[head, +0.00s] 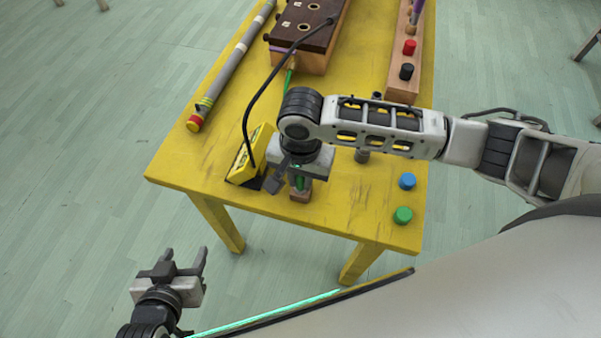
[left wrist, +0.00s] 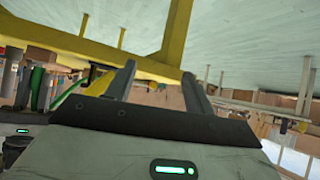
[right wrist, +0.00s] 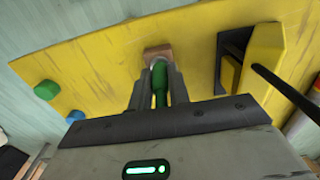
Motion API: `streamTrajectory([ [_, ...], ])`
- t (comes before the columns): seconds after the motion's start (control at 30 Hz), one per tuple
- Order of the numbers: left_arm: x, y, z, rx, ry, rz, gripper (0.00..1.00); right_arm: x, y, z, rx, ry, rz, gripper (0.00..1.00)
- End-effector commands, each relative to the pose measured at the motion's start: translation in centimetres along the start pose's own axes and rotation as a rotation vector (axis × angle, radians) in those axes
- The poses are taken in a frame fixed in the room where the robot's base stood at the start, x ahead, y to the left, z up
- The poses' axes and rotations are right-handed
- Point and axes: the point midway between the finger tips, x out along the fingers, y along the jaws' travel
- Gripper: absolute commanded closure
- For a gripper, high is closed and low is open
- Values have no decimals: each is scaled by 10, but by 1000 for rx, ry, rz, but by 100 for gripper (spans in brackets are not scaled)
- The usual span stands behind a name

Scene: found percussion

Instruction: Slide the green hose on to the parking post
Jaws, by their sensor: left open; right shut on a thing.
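The green hose (head: 299,183) is a short dark green tube, held between the fingers of my right gripper (head: 293,181) above the near part of the yellow table. In the right wrist view the hose (right wrist: 160,86) lies along the jaws, and its far end meets a small brown wooden block (right wrist: 158,52). The block (head: 301,196) also shows under the gripper in the head view. I take it as the parking post's foot; I cannot tell whether a post is inside the hose. My left gripper (head: 186,256) is open and empty, off the table's near left side.
A yellow box (head: 250,155) with a black cable stands just left of the right gripper. Blue (head: 407,181) and green (head: 402,215) knobs are at the right edge. A grey tube (head: 230,65), a brown box (head: 305,25) and a peg rack (head: 404,85) are farther back.

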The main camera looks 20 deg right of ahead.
Motion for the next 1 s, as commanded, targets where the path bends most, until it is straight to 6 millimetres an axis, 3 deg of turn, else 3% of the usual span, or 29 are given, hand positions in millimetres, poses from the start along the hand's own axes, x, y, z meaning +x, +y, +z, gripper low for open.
streamTrajectory([
  [0.23, 0, 0, 0, 0, 0, 0, 47, 7, 0, 0, 0, -1, 2, 100],
  [0.27, 0, 0, 0, 0, 0, 0, 47, 7, 0, 0, -1, 0, 1, 76],
  [0.33, 0, 0, 0, 0, 0, 0, 47, 6, 0, 0, -1, 0, 1, 57],
  [0.77, 2, -2, 3, 1, 1, -5, 47, 6, 0, 0, 0, 0, 1, 56],
  [0.83, 6, -5, 17, -2, -20, -14, 47, -3, -1, 0, 0, 1, -3, 56],
  [1.0, 5, -5, 12, -1, -10, -13, 47, -43, -1, -1, -2, 2, -5, 56],
])
